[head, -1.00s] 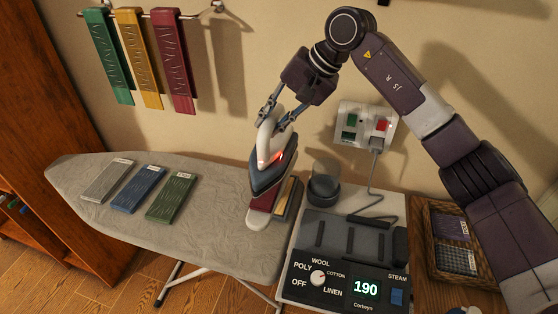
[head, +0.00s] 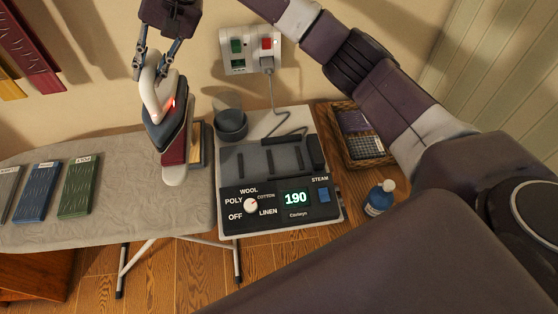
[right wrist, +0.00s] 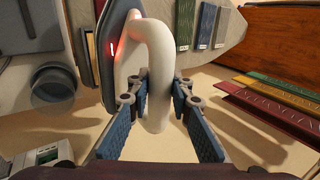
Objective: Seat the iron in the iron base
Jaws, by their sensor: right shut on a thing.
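The iron (head: 165,118) has a white loop handle, a dark body and a glowing red light. My right gripper (head: 156,62) is shut on its handle, which also shows in the right wrist view (right wrist: 157,65). The iron hangs tilted near the right end of the ironing board (head: 120,190); its exact height is hard to tell. The iron base (head: 268,190) stands to its right, with a dark, slotted, empty top, a dial and a display reading 190. My left gripper is not in view.
A maroon strip with a white rounded end (head: 174,174) lies under the iron. A dark round cup (head: 231,125) stands behind the base. A cord runs to the wall socket (head: 252,50). A basket (head: 360,140) and blue bottle (head: 379,198) stand to the right.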

